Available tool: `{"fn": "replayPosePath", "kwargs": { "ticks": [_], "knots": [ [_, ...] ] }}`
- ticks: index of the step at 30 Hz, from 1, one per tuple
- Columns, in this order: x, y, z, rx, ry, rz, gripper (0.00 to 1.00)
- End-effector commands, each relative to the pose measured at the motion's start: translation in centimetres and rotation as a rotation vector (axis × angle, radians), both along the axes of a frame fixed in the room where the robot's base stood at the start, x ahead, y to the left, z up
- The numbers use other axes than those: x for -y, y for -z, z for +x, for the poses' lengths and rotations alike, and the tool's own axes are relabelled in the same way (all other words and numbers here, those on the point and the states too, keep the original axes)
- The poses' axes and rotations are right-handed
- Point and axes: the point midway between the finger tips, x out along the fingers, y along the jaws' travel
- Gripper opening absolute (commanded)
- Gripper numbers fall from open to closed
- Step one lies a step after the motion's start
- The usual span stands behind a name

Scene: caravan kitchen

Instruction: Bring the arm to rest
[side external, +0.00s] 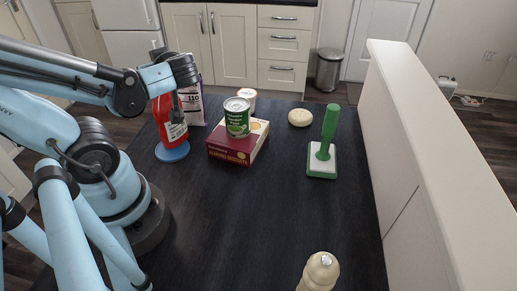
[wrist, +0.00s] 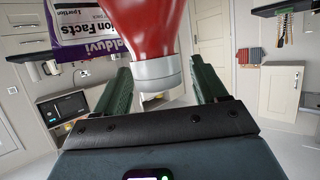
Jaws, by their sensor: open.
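My gripper (wrist: 160,82) is open, with its two dark green fingers apart in the wrist view. A red bottle (wrist: 150,25) with a pale grey collar shows between and beyond the fingers; I cannot tell whether either finger touches it. In the side external view the red bottle (side external: 174,128) stands upright on a round blue base (side external: 172,152) at the left of the dark table. My gripper (side external: 176,92) is at its top, partly hidden by my wrist.
A purple-white packet (side external: 196,104) stands behind the bottle. A green can (side external: 237,117) sits on a maroon box (side external: 238,142), with a small tub (side external: 247,97) behind. A round beige item (side external: 300,117), green-handled tool (side external: 325,145) and wooden mill (side external: 319,271) stand right. The table's middle is clear.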

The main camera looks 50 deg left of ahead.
Motion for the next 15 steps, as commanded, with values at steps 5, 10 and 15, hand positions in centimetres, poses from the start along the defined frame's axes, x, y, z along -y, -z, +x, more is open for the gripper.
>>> {"fn": "replayPosePath", "kwargs": {
  "ticks": [5,10,15],
  "knots": [
    [0.2,-1.3,0.0,0.000,0.002,0.000,0.72],
    [2.0,-2.4,0.7,0.000,0.007,0.000,0.72],
    [3.9,-3.5,1.2,0.000,0.007,-0.001,0.72]
  ]
}}
